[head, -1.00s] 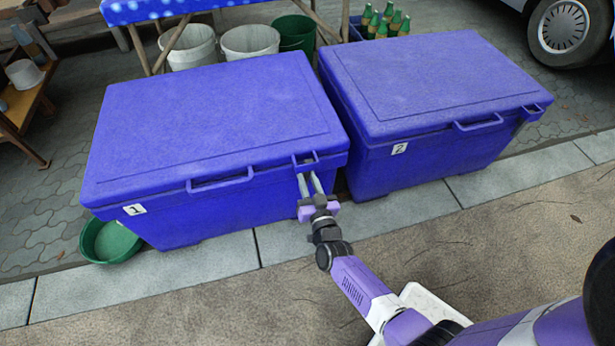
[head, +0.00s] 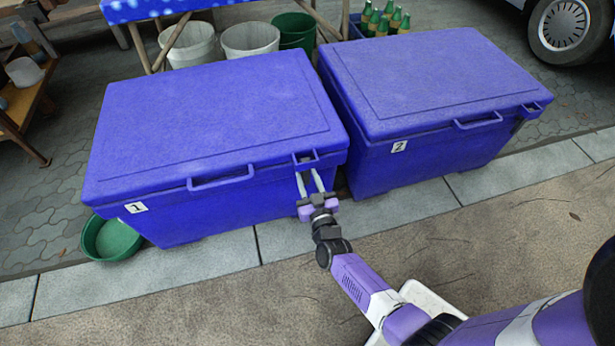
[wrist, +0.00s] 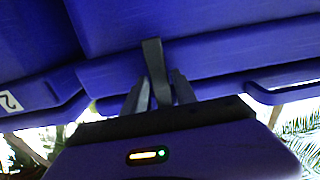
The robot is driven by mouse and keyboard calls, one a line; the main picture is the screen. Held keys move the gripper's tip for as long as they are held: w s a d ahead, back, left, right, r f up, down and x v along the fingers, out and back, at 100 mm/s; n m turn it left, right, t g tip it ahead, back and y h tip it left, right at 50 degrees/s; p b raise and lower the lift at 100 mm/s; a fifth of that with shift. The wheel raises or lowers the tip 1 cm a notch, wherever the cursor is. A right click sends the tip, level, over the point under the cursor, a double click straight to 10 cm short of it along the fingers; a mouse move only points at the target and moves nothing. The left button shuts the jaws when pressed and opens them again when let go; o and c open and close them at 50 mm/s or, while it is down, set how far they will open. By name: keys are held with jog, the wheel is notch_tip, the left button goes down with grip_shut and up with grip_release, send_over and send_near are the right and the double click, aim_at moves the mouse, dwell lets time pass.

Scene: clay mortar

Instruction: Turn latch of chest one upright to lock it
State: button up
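Chest one (head: 215,105) is a blue chest on the left with a white label "1"; its lid is down. Its latch shows in the wrist view as a dark grey bar (wrist: 154,60) below the lid rim, slightly tilted. In the head view I cannot make the latch out near the small loop (head: 305,157) at the lid's front right. My gripper (head: 310,181) is at the chest's front, below that loop. Its two fingers are apart, one on each side of the latch's end, also in the wrist view (wrist: 160,92). Contact with the latch is unclear.
Chest two (head: 425,80), also blue, stands close on the right with a narrow gap between. A green basin (head: 113,240) lies at chest one's front left. Buckets (head: 250,40) and bottles (head: 385,20) stand behind. The pavement in front is clear.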

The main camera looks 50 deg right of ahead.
jog(key=shift+o, duration=0.7)
jog(key=p+v, duration=0.2)
jog(key=v, duration=0.5)
jog(key=shift+s+a, duration=0.2)
jog(key=shift+s, duration=0.15)
